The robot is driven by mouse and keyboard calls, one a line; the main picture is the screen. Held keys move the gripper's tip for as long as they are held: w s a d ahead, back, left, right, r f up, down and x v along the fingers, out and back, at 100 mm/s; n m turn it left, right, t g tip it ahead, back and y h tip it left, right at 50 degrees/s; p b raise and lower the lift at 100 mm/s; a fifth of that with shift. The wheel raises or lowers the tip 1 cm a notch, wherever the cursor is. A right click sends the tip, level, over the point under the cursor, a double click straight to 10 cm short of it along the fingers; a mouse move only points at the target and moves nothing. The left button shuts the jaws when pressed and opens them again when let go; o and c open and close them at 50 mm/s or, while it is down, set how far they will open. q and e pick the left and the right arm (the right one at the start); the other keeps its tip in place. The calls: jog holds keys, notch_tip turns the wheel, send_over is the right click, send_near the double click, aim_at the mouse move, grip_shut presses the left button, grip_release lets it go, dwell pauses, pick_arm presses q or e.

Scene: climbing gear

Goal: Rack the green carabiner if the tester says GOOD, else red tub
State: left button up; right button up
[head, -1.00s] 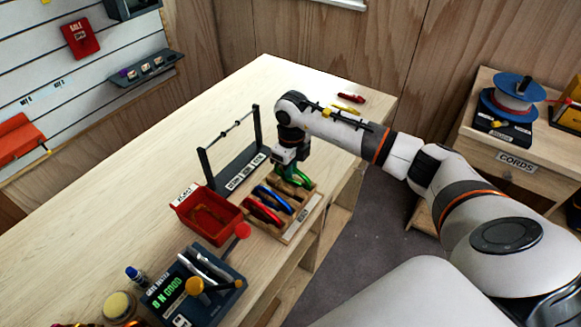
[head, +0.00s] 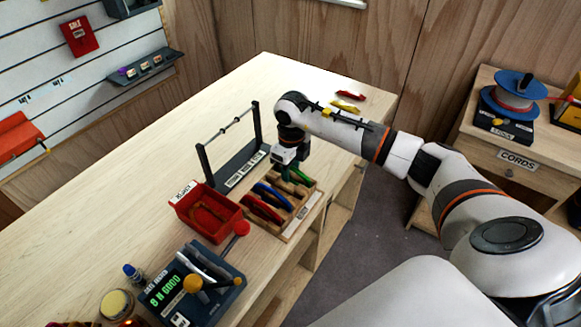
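The green carabiner (head: 292,173) is at the far end of a wooden slotted tray (head: 287,238), partly hidden by my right gripper. My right gripper (head: 288,165) points down right at it; its fingers are too small and covered to tell whether they grip it. A blue carabiner and a red carabiner (head: 263,208) lie in the nearer slots. The tester (head: 196,288) is at the front, with green characters on its screen that I cannot read surely. The red tub (head: 208,212) stands left of the tray. The rack (head: 233,150), a bar on two dark posts, stands behind. My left gripper is not in view.
Yellow and red carabiners (head: 345,106) lie at the table's far right corner. A yellow-topped jar (head: 117,304) and a blue-capped item (head: 132,271) stand left of the tester. The table's left part is clear. A cord spool (head: 514,92) stands on a cabinet at right.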

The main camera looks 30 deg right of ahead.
notch_tip(320, 180, up, 12)
jog(key=b, duration=0.2)
jog(key=shift+b, duration=0.4)
jog(key=shift+s, duration=0.15)
